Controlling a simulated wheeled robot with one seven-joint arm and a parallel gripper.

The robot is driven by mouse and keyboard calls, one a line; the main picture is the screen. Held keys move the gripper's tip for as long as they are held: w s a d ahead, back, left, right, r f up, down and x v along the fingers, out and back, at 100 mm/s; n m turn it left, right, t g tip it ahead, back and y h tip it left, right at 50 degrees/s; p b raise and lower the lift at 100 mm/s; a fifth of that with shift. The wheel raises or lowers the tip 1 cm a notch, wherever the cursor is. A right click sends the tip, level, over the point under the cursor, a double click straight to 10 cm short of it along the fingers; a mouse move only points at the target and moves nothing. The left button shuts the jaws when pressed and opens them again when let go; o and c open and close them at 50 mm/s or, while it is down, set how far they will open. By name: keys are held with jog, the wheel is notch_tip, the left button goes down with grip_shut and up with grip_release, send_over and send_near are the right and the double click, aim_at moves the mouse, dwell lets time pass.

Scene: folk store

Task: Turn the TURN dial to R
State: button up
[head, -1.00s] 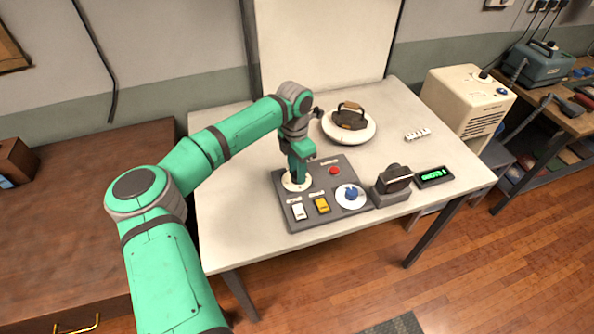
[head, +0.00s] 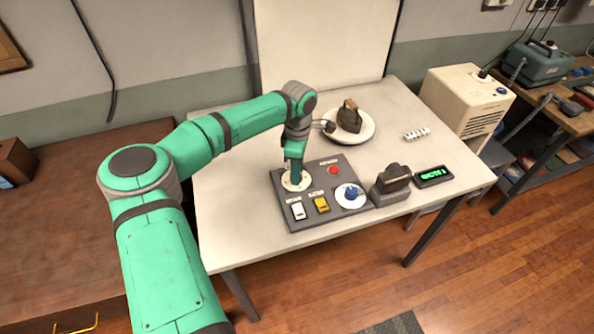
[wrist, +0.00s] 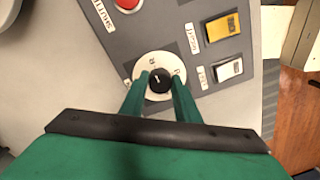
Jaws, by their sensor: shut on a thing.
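The TURN dial (wrist: 158,84) is a black knob with a pale pointer mark, on a white disc with small letters round it. My gripper (wrist: 160,88) is shut on the knob, a green finger on each side. In the head view my gripper (head: 296,181) points down at the dial's white disc (head: 287,185) on the grey control panel (head: 318,216). A dark iron (head: 350,117) stands on a round white plate (head: 367,127) behind the panel.
The panel also holds a white switch (head: 298,210), a yellow switch (head: 321,204), a red button (head: 333,170) and a blue knob (head: 351,193). A dark device (head: 393,179) and a green-lit display (head: 433,176) stand to its right. The table's left side is clear.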

jog(key=shift+r+m, duration=0.1)
jog(key=shift+m, duration=0.3)
jog(key=o, duration=1)
jog(key=shift+o, duration=0.2)
jog(key=shift+a+r, duration=0.1)
jog(key=shift+r, duration=0.15)
notch_tip(320, 180, up, 10)
jog(key=shift+w+d, duration=0.25)
jog(key=shift+w, duration=0.05)
